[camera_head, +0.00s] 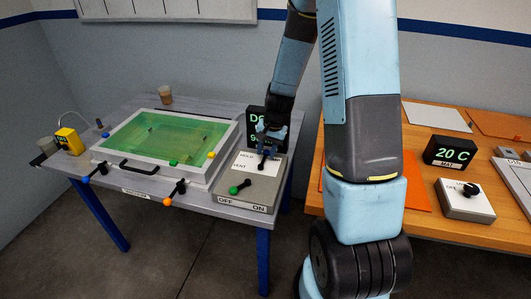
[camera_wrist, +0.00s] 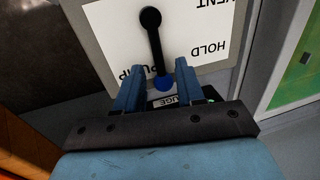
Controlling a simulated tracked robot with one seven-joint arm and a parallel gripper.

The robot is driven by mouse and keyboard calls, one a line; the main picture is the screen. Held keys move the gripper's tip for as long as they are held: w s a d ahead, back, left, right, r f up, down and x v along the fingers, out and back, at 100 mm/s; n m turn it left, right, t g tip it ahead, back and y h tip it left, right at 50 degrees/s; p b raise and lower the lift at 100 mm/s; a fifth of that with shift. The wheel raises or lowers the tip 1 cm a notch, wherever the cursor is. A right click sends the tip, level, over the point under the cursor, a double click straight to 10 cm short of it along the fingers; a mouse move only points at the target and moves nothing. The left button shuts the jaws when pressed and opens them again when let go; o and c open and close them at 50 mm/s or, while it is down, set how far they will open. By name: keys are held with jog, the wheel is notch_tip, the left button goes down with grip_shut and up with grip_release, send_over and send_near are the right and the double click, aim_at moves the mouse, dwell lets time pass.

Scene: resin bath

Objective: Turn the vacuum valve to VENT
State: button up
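The vacuum valve is a black lever (camera_wrist: 152,40) with a blue ball end (camera_wrist: 163,83), on a white plate (camera_wrist: 113,20) lettered VENT, HOLD and PUMP. In the wrist view the lever points to PUMP, whose lettering it partly covers. My gripper (camera_wrist: 160,82) is open, its blue fingers on either side of the ball with gaps showing. I cannot tell how far the ball reaches between them. In the head view my gripper (camera_head: 266,137) is above the back of the grey valve box (camera_head: 248,206) and hides part of the valve.
A lit display (camera_head: 256,118) is close behind my gripper. A framed green bath (camera_head: 165,140) is to the left. An orange-topped bench (camera_head: 455,227) is to the right.

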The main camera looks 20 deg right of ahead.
jog(key=shift+a+f, duration=0.1)
jog(key=shift+f, duration=0.5)
grip_shut()
dwell(1.2)
